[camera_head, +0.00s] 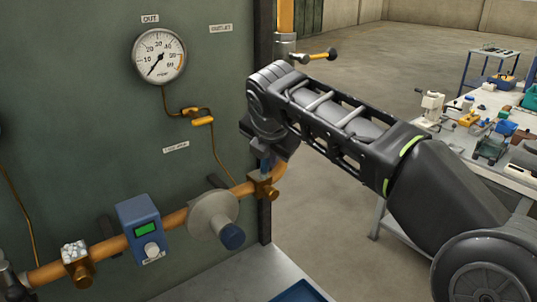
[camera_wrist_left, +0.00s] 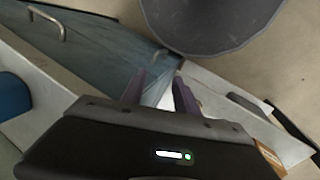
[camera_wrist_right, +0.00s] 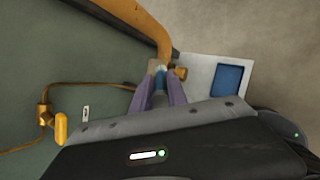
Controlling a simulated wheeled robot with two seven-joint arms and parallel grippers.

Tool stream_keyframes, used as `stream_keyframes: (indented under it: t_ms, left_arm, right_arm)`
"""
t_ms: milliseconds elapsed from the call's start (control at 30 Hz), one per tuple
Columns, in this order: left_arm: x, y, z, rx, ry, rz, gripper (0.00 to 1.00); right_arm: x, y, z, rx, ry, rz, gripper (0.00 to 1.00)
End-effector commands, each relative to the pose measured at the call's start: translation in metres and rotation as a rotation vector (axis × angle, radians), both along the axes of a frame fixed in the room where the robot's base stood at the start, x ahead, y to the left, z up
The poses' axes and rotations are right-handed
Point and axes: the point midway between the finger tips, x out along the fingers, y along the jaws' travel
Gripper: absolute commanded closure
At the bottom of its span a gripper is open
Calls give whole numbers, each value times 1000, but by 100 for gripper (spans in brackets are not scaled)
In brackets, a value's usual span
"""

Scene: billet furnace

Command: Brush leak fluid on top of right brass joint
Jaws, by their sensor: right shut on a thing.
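The right brass joint (camera_head: 262,187) sits on the copper pipe at its right end, below my right gripper (camera_head: 266,158). My right gripper is shut on a blue-handled brush (camera_wrist_right: 159,83) pointing down at the joint's top. The brush tip is hard to make out, so I cannot tell whether it touches. In the right wrist view, the brass joint (camera_wrist_right: 180,72) shows just past the fingertips. The left brass joint (camera_head: 76,258) has white foam on top. My left gripper (camera_wrist_left: 160,88) is open and empty in the left wrist view, with its fingers apart.
A blue box with a green display (camera_head: 140,228) and a grey disc with a blue knob (camera_head: 214,214) sit along the pipe. A pressure gauge (camera_head: 159,54) and a yellow-handled valve (camera_head: 198,119) are on the green panel. A cluttered workbench (camera_head: 480,155) stands at right.

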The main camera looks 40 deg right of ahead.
Motion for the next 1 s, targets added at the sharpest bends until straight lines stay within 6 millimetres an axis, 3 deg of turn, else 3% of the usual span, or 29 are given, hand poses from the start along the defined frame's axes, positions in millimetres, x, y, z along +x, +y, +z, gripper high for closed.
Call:
stream_keyframes:
  t_ms: [433,833,1000]
  left_arm:
    - [0,0,22,0,0,0,64]
    - [0,0,23,0,0,0,64]
    - [0,0,35,0,0,0,64]
  right_arm:
    - [36,0,0,1,1,2,100]
    - [38,-1,0,1,0,0,100]
    - [38,-1,13,0,0,0,100]
